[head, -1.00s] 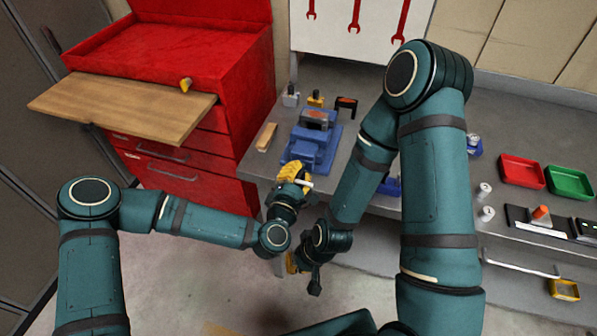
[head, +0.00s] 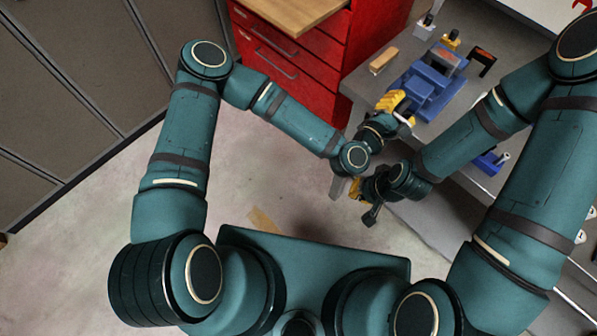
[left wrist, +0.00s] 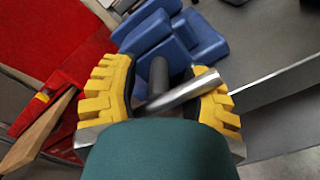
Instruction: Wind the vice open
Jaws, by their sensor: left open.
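The blue vice (head: 428,88) stands on the grey bench near its front-left corner. In the left wrist view the vice (left wrist: 165,38) shows beyond my fingers, with its dark screw (left wrist: 158,76) pointing towards me and a silver handle bar (left wrist: 185,92) lying slantwise across it. My left gripper (head: 397,104) is at the handle end of the vice. Its yellow fingers are open, one on each side of the screw and bar; contact is unclear. My right gripper (head: 362,195) hangs low in front of the bench edge, away from the vice; its fingers are too small to read.
A wooden block (head: 383,60) lies left of the vice. A red tool cabinet (head: 290,62) with a wooden board (head: 290,12) stands left of the bench (head: 358,92). Small items, including a black bracket (head: 482,62), sit behind the vice. My right arm passes close on its right.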

